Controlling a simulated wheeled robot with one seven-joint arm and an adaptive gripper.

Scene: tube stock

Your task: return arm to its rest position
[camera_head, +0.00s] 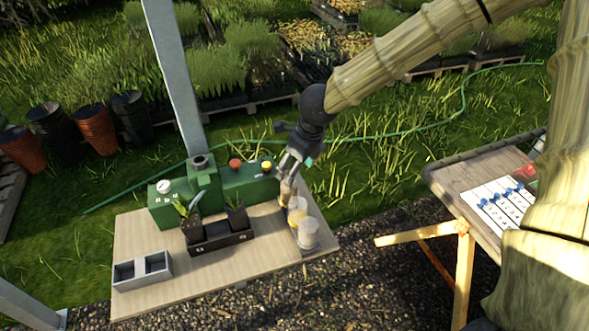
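My arm reaches in from the upper right. My gripper (287,172) points down over the right side of a wooden board (270,255). It is close above a group of small pale containers (297,206) and overlaps the rearmost one in the picture. A clear-looking container (307,235) stands in front of them. The fingertips are small and partly blurred against what lies behind. I cannot tell whether they are open, or whether they touch a container.
A green machine (243,184) with knobs stands just left of my gripper, beside a grey post (175,75). A black tray (222,243) with two potted plants and a grey two-cell block (142,271) are on the board. A table (455,180) with labelled strips stands right.

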